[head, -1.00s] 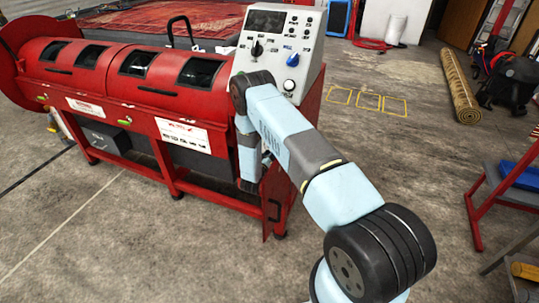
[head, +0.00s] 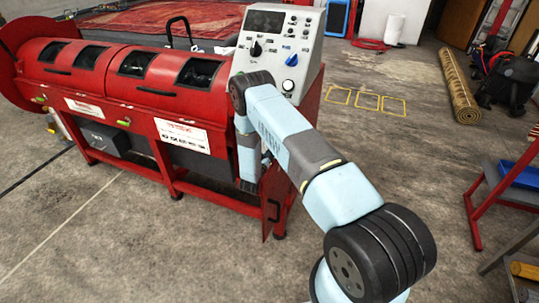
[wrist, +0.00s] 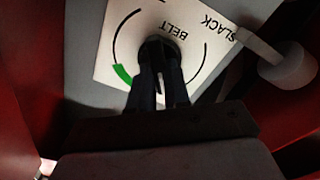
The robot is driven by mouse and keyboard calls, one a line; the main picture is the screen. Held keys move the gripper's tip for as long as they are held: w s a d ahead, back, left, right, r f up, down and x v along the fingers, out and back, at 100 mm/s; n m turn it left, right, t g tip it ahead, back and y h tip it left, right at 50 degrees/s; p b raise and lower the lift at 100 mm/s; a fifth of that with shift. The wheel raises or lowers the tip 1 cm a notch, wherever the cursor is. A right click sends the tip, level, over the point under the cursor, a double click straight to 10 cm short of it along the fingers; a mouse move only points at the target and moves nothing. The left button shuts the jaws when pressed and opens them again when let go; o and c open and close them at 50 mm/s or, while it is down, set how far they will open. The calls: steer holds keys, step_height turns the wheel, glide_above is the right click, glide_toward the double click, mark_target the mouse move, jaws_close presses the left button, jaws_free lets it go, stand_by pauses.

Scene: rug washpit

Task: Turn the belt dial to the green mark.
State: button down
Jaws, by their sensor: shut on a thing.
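The belt dial (wrist: 158,50) shows in the wrist view as a dark round knob on a white plate (wrist: 112,58) marked BELT, its lettering upside down. A black arc runs around the knob, and the green mark (wrist: 122,74) lies at the arc's left end. My gripper (wrist: 160,78) comes from below with its two dark fingers shut on the knob. The fingers and shadow cover part of the knob, so its exact pointing is hard to tell. In the head view my arm hides the dial and the gripper.
A pale round-ended lever (wrist: 282,58) stands right of the plate, near the word SLACK. Red panels flank both sides closely. The red machine (head: 110,75) carries a control box (head: 278,50) on top. A rolled rug (head: 460,88) lies on the floor at right.

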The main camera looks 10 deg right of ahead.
steer(key=shift+a, duration=0.2)
steer(key=shift+s+m, duration=0.1)
steer(key=shift+m, duration=7)
steer(key=c, duration=1.4)
jaws_free()
steer(key=shift+d+f, duration=0.1)
steer(key=o, duration=0.3)
steer(key=shift+d, duration=0.15)
